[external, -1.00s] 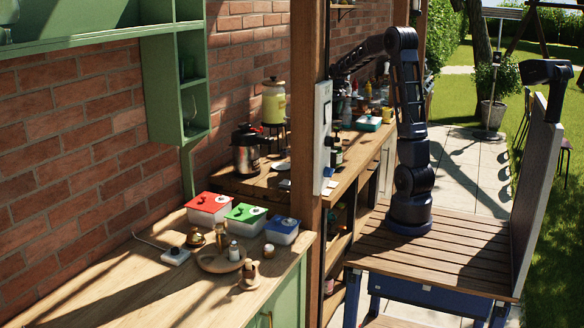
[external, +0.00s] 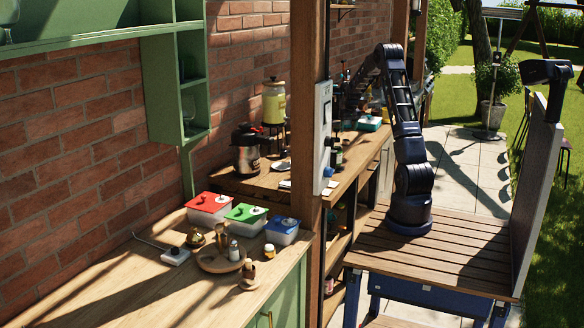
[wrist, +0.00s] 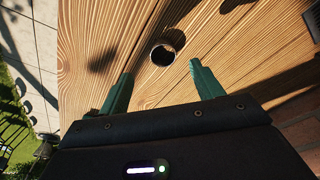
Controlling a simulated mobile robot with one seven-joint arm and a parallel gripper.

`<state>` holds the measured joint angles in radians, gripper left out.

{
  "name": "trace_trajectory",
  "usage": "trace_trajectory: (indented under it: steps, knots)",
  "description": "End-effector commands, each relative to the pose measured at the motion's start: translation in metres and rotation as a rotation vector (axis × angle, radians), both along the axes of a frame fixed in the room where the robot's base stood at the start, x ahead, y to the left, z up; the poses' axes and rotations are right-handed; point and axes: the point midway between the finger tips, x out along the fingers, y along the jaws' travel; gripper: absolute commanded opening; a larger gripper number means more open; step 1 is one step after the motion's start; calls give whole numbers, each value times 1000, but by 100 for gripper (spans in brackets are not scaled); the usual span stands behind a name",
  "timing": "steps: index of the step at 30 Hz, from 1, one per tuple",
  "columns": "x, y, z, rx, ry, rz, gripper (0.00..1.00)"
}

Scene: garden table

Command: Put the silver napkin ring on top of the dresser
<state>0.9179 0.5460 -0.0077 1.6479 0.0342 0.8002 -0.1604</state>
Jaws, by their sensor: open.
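A small round ring (wrist: 168,47) with a bright edge and a dark opening lies on a wooden surface in the wrist view; it looks like the silver napkin ring. In the external view my arm reaches over the rear wooden counter (external: 262,183); the gripper and ring cannot be made out there. A green cabinet with a wooden top (external: 95,285) stands in the foreground; I cannot tell whether it is the dresser.
The foreground top holds red (external: 208,203), green (external: 245,216) and blue (external: 282,231) lidded boxes and a round tray (external: 207,265) with small items. A wooden post (external: 304,130) stands between the counters. A metal pot (external: 246,158) and yellow dispenser (external: 274,103) stand on the rear counter.

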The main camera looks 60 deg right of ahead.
Motion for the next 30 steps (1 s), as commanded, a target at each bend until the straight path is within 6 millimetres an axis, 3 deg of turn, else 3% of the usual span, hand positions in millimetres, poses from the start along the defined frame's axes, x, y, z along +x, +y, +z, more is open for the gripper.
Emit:
trace_trajectory:
  steps: [3, 11, 19, 28, 30]
  knots:
    - [2, -2, -16, 1, 1, 0, 66]
    - [6, -4, -31, 1, 1, 0, 66]
    - [14, -8, -65, 1, -1, 1, 66]
    - [14, -9, -71, -1, -1, 0, 66]
    - [14, -9, -71, -1, -1, 0, 52]
